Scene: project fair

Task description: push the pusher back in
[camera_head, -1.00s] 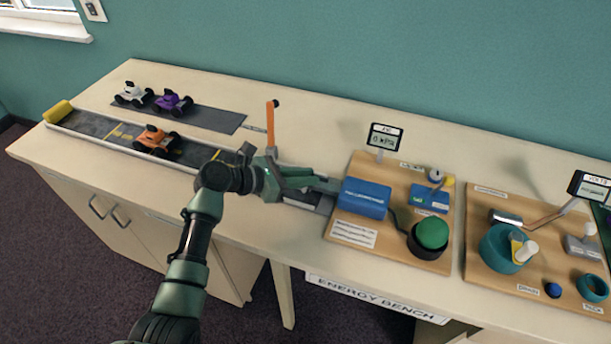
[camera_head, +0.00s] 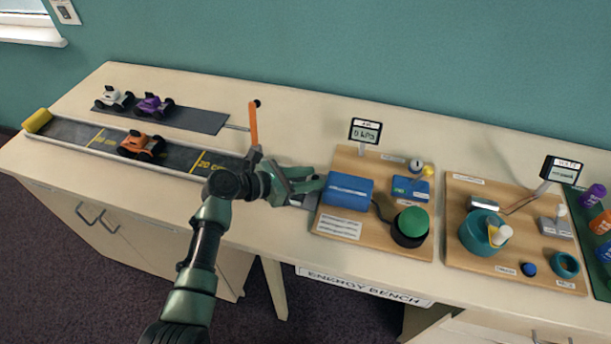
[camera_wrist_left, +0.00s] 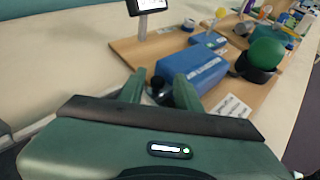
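A blue box (camera_head: 349,191) lies on the left wooden board, and it also shows in the wrist view (camera_wrist_left: 192,70). A small dark rounded piece (camera_wrist_left: 158,88), which looks like the pusher, sticks out from the box's track side; its length is mostly hidden. My left gripper (camera_head: 318,181) is just left of the box, pointing at it. In the wrist view its two green fingers (camera_wrist_left: 160,92) stand apart with the dark piece between or just beyond them. I cannot tell whether they touch it. My right gripper is out of view.
A track (camera_head: 75,132) with an orange car (camera_head: 141,146) runs left of my gripper. An orange lever (camera_head: 253,122) stands behind my wrist. A green button (camera_head: 411,222) and a gauge (camera_head: 365,131) are on the box's board. Another board (camera_head: 515,255) lies to the right.

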